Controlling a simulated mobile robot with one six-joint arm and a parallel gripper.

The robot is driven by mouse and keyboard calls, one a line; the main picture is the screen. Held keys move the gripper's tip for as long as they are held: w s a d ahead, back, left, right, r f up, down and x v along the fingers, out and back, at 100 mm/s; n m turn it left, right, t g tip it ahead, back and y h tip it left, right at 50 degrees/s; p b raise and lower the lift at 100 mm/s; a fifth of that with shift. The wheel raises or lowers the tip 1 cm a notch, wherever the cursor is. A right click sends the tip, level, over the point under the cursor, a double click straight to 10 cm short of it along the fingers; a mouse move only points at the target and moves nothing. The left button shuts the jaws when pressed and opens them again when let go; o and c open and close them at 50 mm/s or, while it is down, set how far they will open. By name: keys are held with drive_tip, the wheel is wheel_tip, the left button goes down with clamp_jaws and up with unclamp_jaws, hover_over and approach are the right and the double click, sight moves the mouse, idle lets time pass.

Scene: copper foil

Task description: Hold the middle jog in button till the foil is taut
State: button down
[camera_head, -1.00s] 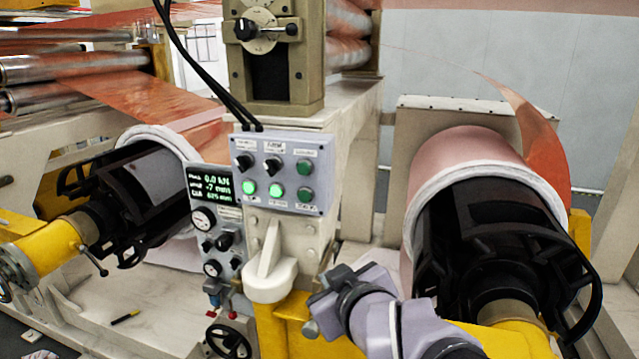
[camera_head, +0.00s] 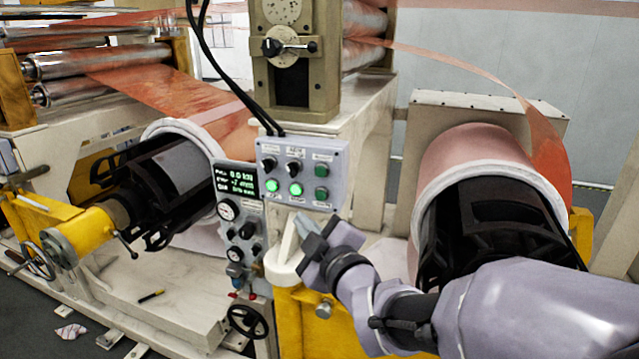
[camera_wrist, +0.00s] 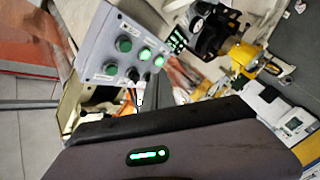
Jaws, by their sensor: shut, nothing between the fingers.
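The grey control box (camera_head: 343,170) has two rows of controls. Its bottom row has a lit green left button (camera_head: 272,186), a lit green middle button (camera_head: 295,189) and a darker green right button (camera_head: 321,193). My gripper (camera_head: 302,224) is shut and empty, just below the box, apart from the buttons as far as I can tell. The wrist view shows the box (camera_wrist: 95,58) and its two lit buttons beyond the gripper body. The copper foil (camera_head: 480,72) runs as a curved strip from the rollers to the right roll (camera_head: 470,150).
A display (camera_head: 237,180) beside the box reads about 0.0 kN. A white bracket (camera_head: 283,262) sticks out below the box, close to my gripper. Black cables (camera_head: 215,60) hang above it. The left roll (camera_head: 165,130) and a handwheel (camera_head: 249,320) stand nearby.

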sight(321, 196)
drive_tip(key=shift+w+d+p, duration=0.15)
drive_tip(key=shift+w+d, duration=0.2)
drive_tip(key=shift+w, duration=0.7)
drive_tip(key=shift+w+d+p, duration=0.2)
drive_tip(key=shift+w+d, duration=0.2)
drive_tip(key=shift+w, duration=0.6)
drive_tip(key=shift+w+d+p, duration=0.15)
drive_tip(key=shift+w+d, duration=0.2)
drive_tip(key=shift+w, duration=0.7)
drive_tip(key=shift+w+d+b, duration=0.15)
drive_tip(key=shift+w+b, duration=0.15)
drive_tip(key=shift+w, duration=0.05)
drive_tip(key=shift+w+d, duration=0.15)
drive_tip(key=shift+w, duration=0.3)
idle(1.4)
drive_tip(key=shift+s, duration=0.1)
drive_tip(key=shift+s+a+b, duration=0.25)
drive_tip(key=shift+s+b, duration=0.45)
drive_tip(key=shift+b, duration=0.15)
